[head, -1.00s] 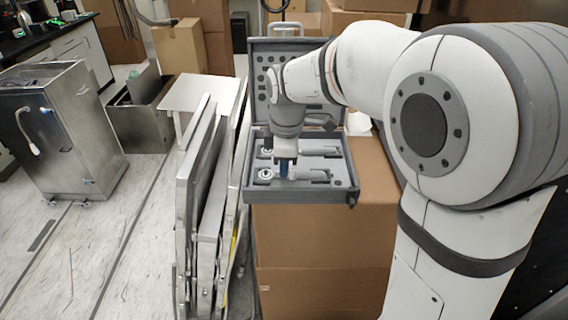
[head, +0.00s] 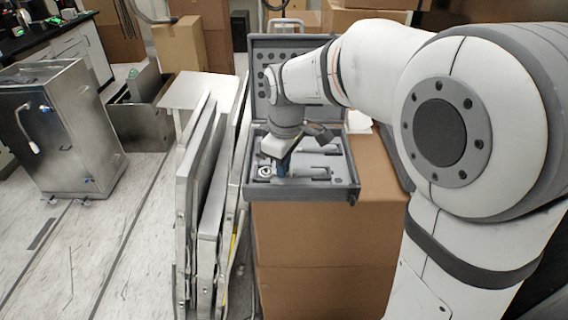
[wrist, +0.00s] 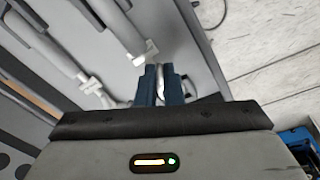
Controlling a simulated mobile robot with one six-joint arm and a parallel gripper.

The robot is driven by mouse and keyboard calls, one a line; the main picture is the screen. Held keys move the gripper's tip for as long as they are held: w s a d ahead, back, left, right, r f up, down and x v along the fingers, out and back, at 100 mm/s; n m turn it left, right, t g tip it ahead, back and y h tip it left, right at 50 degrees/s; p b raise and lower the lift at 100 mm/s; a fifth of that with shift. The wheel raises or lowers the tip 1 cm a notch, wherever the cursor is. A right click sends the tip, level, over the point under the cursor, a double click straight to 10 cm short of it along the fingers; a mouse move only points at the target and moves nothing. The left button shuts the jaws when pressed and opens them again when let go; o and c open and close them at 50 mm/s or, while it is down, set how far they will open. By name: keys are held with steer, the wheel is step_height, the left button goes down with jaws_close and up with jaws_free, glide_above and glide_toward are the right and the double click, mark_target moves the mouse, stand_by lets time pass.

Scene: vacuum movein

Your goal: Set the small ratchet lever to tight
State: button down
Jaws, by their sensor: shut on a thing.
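A grey tool case (head: 318,196) stands open on a cardboard box in the head view. Two ratchets lie in its recesses. The front ratchet (head: 318,174) has a round metal head (head: 265,171) at its left end. The back ratchet (head: 318,150) is partly covered by my wrist. My gripper (head: 281,171) reaches down at the front ratchet, just right of its round head. In the wrist view my blue fingers (wrist: 160,72) are close together with a shiny metal part between them. The lever itself and its setting cannot be made out.
The case lid (head: 262,95) stands up behind the tray. Folded metal panels (head: 208,200) lean close on the left. A metal cabinet (head: 70,125) stands on the floor farther left. The cardboard box (head: 320,245) carries the case.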

steer(key=c, duration=1.8)
jaws_free()
steer(key=r, duration=0.5)
steer(key=s+r, duration=0.1)
steer(key=r, duration=0.1)
steer(key=shift+d+r, duration=0.1)
steer(key=shift+r, duration=0.3)
steer(key=shift+w, duration=0.1)
